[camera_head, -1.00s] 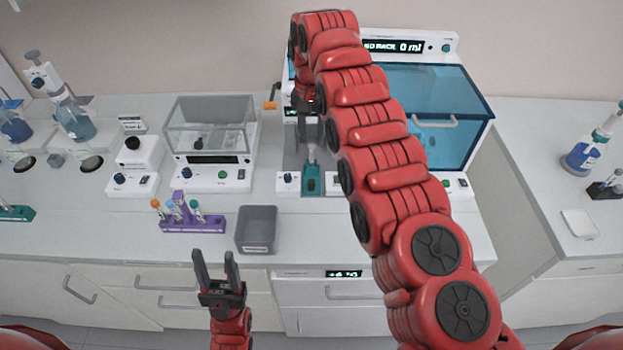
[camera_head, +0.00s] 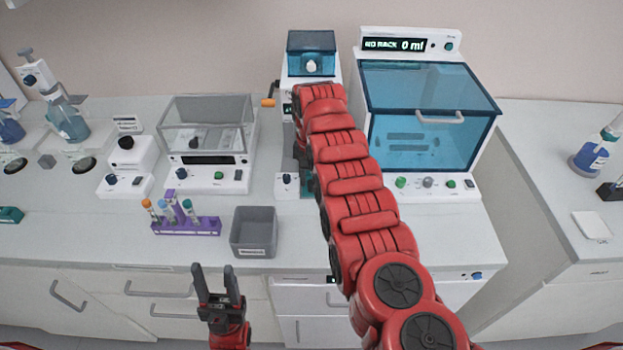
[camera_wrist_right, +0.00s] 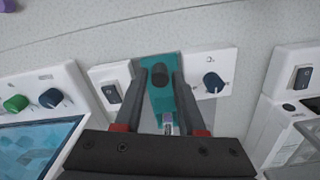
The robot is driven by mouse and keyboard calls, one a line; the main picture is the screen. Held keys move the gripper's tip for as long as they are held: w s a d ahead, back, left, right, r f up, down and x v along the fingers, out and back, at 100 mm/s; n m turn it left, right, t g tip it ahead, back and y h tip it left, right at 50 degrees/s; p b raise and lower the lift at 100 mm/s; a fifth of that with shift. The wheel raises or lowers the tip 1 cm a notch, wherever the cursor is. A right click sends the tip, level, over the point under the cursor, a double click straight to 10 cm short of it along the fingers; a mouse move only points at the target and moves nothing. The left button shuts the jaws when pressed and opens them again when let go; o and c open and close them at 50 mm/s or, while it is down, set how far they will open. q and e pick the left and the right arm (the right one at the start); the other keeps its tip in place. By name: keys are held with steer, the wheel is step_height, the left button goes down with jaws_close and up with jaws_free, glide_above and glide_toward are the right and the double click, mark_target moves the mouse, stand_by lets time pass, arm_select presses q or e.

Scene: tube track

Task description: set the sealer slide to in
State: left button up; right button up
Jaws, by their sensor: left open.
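The sealer (camera_head: 311,70) stands at the back of the bench with a blue hood and white knob on top. In the right wrist view its teal slide (camera_wrist_right: 160,98) carries a dark knob (camera_wrist_right: 159,74), with a small pale and purple piece, perhaps a tube, nearer the gripper. My right gripper (camera_wrist_right: 160,80) is open, its fingers spread on either side of the slide's knob; whether they touch it I cannot tell. In the head view my right arm hides this gripper and most of the slide. My left gripper (camera_head: 213,270) is open and empty in front of the bench.
A machine with a blue window (camera_head: 425,120) stands right of the sealer. A clear-lidded box (camera_head: 207,130), purple tube rack (camera_head: 190,227) and grey bin (camera_head: 254,232) are to the left. A control panel with a dark dial (camera_wrist_right: 212,82) sits beside the slide.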

steer(key=shift+f, duration=0.6)
jaws_close()
stand_by(1.1)
